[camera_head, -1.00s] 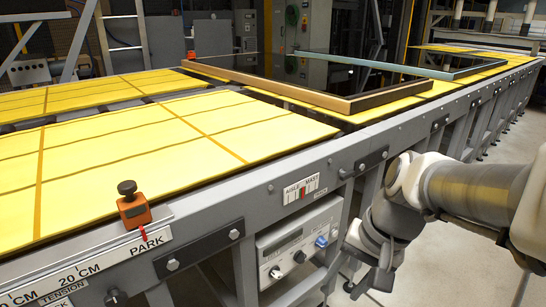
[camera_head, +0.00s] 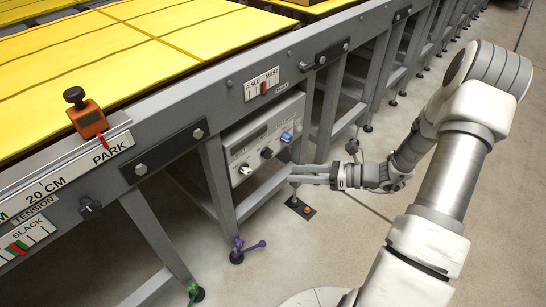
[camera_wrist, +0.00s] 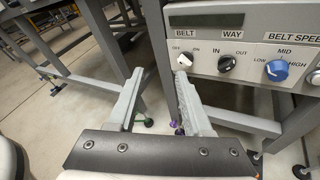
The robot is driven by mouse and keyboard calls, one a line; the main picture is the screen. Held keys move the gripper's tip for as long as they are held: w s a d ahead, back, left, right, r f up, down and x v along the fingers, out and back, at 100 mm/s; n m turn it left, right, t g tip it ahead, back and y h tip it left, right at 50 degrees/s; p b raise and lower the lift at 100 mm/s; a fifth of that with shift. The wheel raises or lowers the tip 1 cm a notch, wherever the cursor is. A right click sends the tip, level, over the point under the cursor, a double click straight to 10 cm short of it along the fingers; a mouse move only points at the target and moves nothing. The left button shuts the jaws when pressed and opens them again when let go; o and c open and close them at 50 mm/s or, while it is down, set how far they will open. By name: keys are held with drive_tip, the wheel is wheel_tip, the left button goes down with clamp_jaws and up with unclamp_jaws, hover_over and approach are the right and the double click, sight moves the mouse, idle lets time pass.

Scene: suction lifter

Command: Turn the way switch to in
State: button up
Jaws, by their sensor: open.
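The way switch (camera_wrist: 227,63) is a black knob on the grey control panel (camera_wrist: 250,88), under the label WAY, between IN on its left and OUT on its right. Which way it points is too small to tell. It also shows in the head view (camera_head: 267,153), between the white belt knob (camera_head: 245,169) and the blue belt speed knob (camera_head: 286,137). My gripper (camera_head: 291,175) is in front of the panel, low and to the right. In the wrist view its fingers (camera_wrist: 159,72) are apart and empty, left of the way switch; the right fingertip appears just below the belt knob.
The panel hangs under the frame rail of the yellow-topped table (camera_head: 110,40). Table legs (camera_head: 325,110) stand right of the panel. A purple-handled foot (camera_head: 238,256) and a dark floor plate (camera_head: 300,208) are below. Open floor lies to the right.

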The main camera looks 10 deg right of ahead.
drive_tip(key=w+d+f+m+t+h, duration=0.25)
drive_tip(key=d+f+m+t, duration=0.35)
drive_tip(key=f+m+t, duration=0.35)
drive_tip(key=m+g+b, duration=0.2)
drive_tip(key=b, duration=0.3)
approach(271, 156)
drive_tip(key=shift+h, duration=0.35)
drive_tip(key=x, duration=0.8)
drive_tip(key=shift+w+a+r, duration=0.1)
drive_tip(key=shift+a+r, duration=0.05)
drive_tip(key=shift+a, duration=0.1)
clamp_jaws()
